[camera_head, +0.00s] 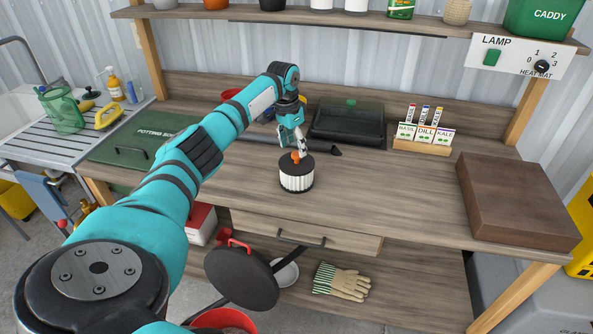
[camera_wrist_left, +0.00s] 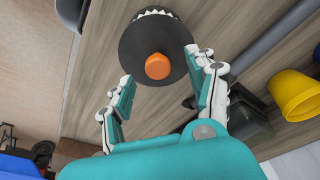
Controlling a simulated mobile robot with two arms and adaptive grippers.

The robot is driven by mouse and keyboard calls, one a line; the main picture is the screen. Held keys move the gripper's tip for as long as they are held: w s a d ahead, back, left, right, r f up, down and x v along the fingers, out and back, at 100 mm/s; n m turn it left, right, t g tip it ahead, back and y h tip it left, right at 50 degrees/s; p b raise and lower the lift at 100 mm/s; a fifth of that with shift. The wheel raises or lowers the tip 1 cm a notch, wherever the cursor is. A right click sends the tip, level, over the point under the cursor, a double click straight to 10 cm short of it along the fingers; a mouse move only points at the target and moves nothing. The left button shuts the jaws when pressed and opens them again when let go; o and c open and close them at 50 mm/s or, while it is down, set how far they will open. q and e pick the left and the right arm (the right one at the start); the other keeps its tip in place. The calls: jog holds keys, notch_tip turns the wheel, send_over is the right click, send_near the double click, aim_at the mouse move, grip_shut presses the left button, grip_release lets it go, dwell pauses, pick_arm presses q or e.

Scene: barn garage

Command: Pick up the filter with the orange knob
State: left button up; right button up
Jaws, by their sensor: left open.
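The filter (camera_head: 296,180) stands upright on the wooden workbench (camera_head: 390,190), with a white pleated side, a black top and an orange knob (camera_head: 295,157). In the left wrist view the filter's black top (camera_wrist_left: 150,45) and orange knob (camera_wrist_left: 157,66) show beyond my fingertips. My left gripper (camera_head: 294,146) is just above and behind the filter in the head view. In the wrist view, my left gripper (camera_wrist_left: 160,68) is open, its fingers apart with the knob between and slightly beyond them. I cannot tell whether a finger touches the filter. My right gripper is not in view.
A black lidded tray (camera_head: 348,122) and seed packets (camera_head: 425,133) stand behind on the bench. A brown block (camera_head: 515,200) lies at right. A yellow pot (camera_wrist_left: 298,95) shows in the wrist view. The bench right of the filter is clear.

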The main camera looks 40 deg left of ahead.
aim_at(297, 153)
pick_arm(q)
jog(key=f, duration=0.4)
jog(key=shift+w+d+f+p, duration=0.15)
jog(key=shift+w+d+p, duration=0.05)
jog(key=shift+w+p, duration=0.2)
jog(key=shift+s, duration=0.1)
grip_shut()
